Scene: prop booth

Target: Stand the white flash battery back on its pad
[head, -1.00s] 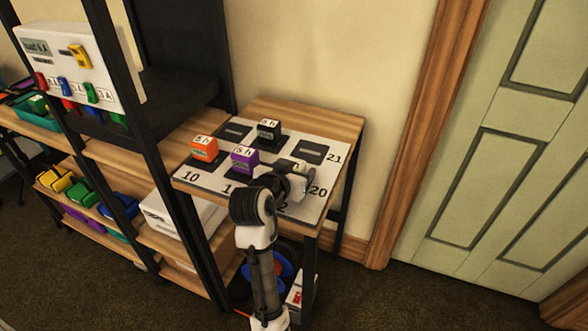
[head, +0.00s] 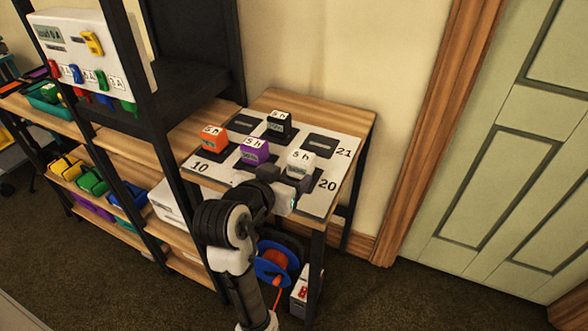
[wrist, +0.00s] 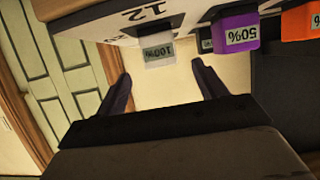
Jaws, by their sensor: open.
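The white flash battery (head: 301,163) stands upright on the numbered mat, near the label 20. Its top reads "5 h", and the wrist view shows the battery (wrist: 158,52) with a 100% label. Its base is partly hidden by my gripper, so I cannot tell how squarely it sits on its pad. My gripper (head: 296,186) is just in front of the battery at the table's near edge. In the wrist view the gripper (wrist: 162,85) has its fingers wide apart, with nothing between them and the battery beyond their tips.
A purple battery (head: 254,152), an orange battery (head: 213,139) and a black battery (head: 279,124) stand on the mat (head: 318,203). An empty dark pad (head: 320,145) lies near label 21. A dark shelf post (head: 150,120) rises left of the table.

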